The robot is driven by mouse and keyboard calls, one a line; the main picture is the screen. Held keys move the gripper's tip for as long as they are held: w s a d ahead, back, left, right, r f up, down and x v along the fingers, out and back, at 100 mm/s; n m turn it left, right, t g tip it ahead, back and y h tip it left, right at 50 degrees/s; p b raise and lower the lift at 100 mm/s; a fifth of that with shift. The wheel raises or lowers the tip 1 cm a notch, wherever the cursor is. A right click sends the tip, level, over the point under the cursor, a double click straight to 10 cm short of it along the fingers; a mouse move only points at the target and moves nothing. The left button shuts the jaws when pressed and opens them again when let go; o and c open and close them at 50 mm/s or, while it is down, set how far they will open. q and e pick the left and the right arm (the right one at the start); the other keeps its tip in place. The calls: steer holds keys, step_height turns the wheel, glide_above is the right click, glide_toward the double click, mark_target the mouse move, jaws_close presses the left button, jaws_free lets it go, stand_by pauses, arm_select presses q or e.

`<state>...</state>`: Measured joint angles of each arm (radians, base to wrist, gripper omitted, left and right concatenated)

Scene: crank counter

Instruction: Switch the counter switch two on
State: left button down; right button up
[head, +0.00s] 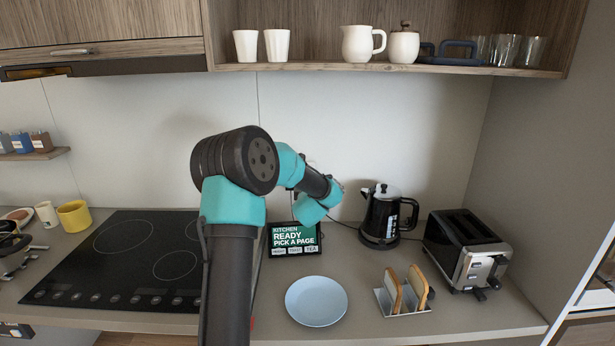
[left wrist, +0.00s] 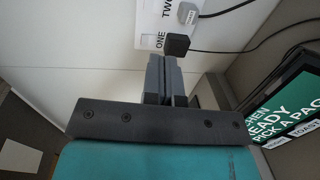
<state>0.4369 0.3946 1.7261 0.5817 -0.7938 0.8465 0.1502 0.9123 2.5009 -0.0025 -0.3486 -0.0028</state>
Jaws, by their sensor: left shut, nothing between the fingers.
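A white wall panel (left wrist: 150,22) with the labels ONE and TWO shows at the top of the left wrist view, turned sideways. A black plug (left wrist: 178,44) sits by ONE and a pale grey plug (left wrist: 187,13) by TWO, each with a black cable. I cannot make out switch two. My left gripper (left wrist: 164,64) is shut and empty; its fingertips point at the panel, just short of the black plug in the picture. I cannot tell if they touch anything. In the head view my arm hides the panel and most of the gripper. My right gripper is not in view.
A tablet (head: 294,239) stands against the wall, with a kettle (head: 381,214) and toaster (head: 466,250) to its right. A blue plate (head: 316,301) and toast rack (head: 404,296) are in front. A hob (head: 110,262) is left; a shelf (head: 330,68) overhangs.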

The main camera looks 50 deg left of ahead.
arm_select(q)
steer(key=x, duration=1.4)
steer(key=shift+w+d, duration=0.1)
steer(key=shift+w, duration=0.05)
steer(key=shift+w+d+f, duration=0.1)
steer(key=shift+w+f, duration=0.05)
steer(key=shift+w, duration=0.1)
steer(key=shift+s+a, duration=0.25)
steer(key=shift+a, duration=0.05)
steer(key=shift+d, duration=0.1)
